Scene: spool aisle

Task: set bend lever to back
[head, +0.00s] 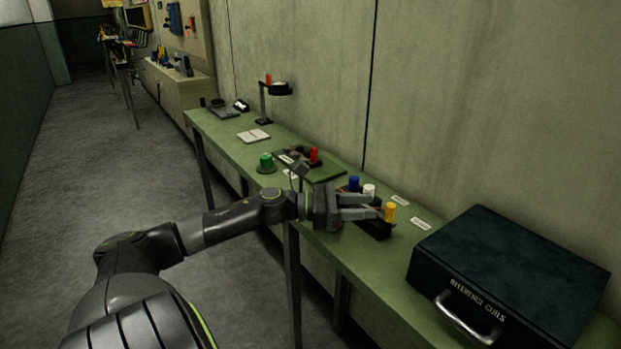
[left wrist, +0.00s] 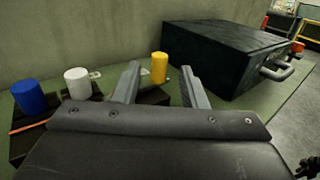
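A dark block (head: 374,228) on the green bench carries blue (head: 354,183), white (head: 369,190) and yellow (head: 390,211) knobs. I cannot read which is the bend lever. My left gripper (head: 378,205) is open, its fingers pointing at the yellow knob. In the left wrist view the yellow knob (left wrist: 159,68) shows upright between the two open fingers (left wrist: 161,72), apart from both. The blue (left wrist: 30,97) and white (left wrist: 77,83) knobs stand left of the fingers there. The lever bases are partly hidden by the gripper. My right gripper is not in view.
A dark case (head: 510,270) with a metal handle stands on the bench (head: 345,255), close on the right. Farther back are a red knob (head: 314,155) on a panel, a green knob (head: 266,160) and a lamp (head: 279,89). The wall lies behind; the aisle floor (head: 110,170) is clear.

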